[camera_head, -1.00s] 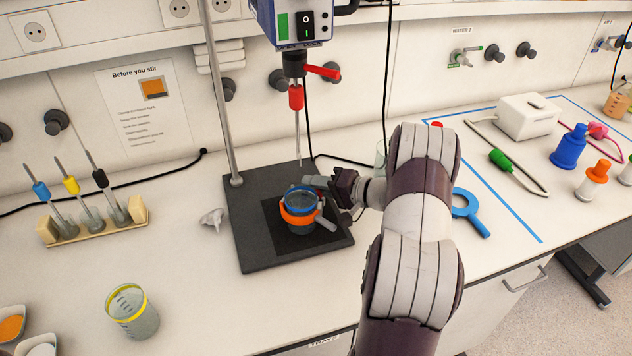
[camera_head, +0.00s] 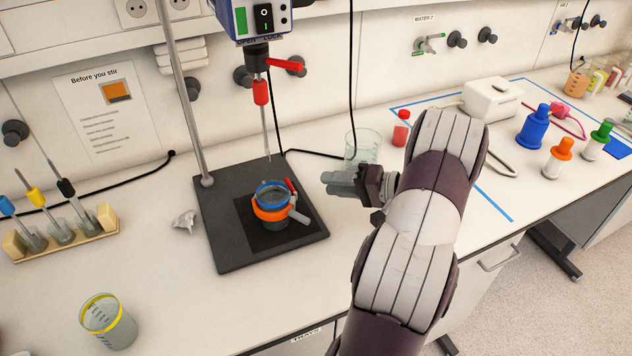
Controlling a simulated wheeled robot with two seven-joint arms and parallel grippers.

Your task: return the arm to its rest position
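My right arm (camera_head: 425,215) comes in from the bottom and reaches over the bench. Its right gripper (camera_head: 326,183) points left, above the bench just to the right of the stirrer's black base plate (camera_head: 232,242). It is apart from the blue-rimmed beaker (camera_head: 271,197) with an orange clamp ring, which stands on the plate. No object shows in the gripper. Its fingers overlap from this angle, so their gap is not clear. My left gripper is not in view.
The stirrer (camera_head: 262,20) with its shaft hangs over the beaker. A clear glass beaker (camera_head: 362,147) and a red-capped bottle (camera_head: 401,130) stand behind my gripper. A yellow-rimmed beaker (camera_head: 108,322) stands front left. The bench's front middle is clear.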

